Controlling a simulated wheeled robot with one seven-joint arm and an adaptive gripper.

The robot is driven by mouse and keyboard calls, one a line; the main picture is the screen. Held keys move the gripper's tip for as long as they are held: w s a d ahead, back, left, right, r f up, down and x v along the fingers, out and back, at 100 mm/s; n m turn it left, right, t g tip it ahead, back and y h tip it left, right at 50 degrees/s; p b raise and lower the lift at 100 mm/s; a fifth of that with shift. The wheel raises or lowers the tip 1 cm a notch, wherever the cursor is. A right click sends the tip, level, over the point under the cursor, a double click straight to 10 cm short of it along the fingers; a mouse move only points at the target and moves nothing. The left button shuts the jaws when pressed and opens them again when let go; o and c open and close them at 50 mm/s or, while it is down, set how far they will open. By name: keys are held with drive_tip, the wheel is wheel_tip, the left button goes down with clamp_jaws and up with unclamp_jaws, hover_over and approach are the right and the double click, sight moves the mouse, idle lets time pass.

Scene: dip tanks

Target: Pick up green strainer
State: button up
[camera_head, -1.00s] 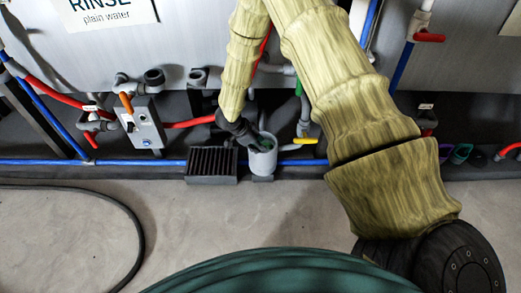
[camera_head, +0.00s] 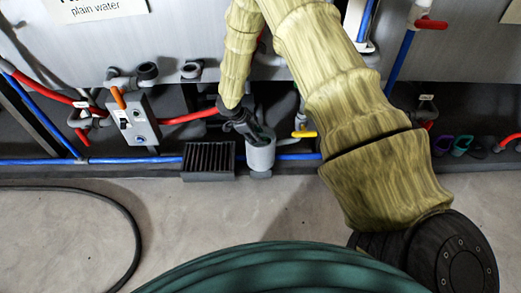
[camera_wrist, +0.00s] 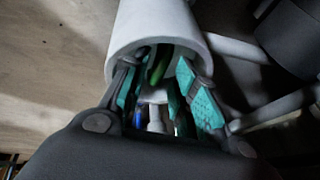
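A pale grey cup (camera_head: 261,157) stands on the floor by the tank's foot, and it fills the upper middle of the wrist view (camera_wrist: 193,27). Inside it, a narrow bright green piece (camera_wrist: 160,66) shows, with blue and white pieces beside it. The green piece may be part of the green strainer; its full shape is hidden by the cup and fingers. My gripper (camera_wrist: 165,90) points into the cup's mouth, its teal-padded fingers apart on either side of these pieces. I see no firm contact. In the head view my gripper (camera_head: 250,130) is at the cup's rim.
A black slatted box (camera_head: 209,161) stands just left of the cup. A blue pipe (camera_head: 300,156) runs low behind it, near a yellow-handled valve (camera_head: 304,134). A grey switch box (camera_head: 133,121) is further left. Purple and teal items (camera_head: 461,146) lie at right.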

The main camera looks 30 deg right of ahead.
drive_tip(key=b+x, duration=0.2)
drive_tip(key=x, duration=0.2)
drive_tip(key=shift+d+f+b, duration=0.15)
drive_tip(key=shift+f+b, duration=0.25)
clamp_jaws()
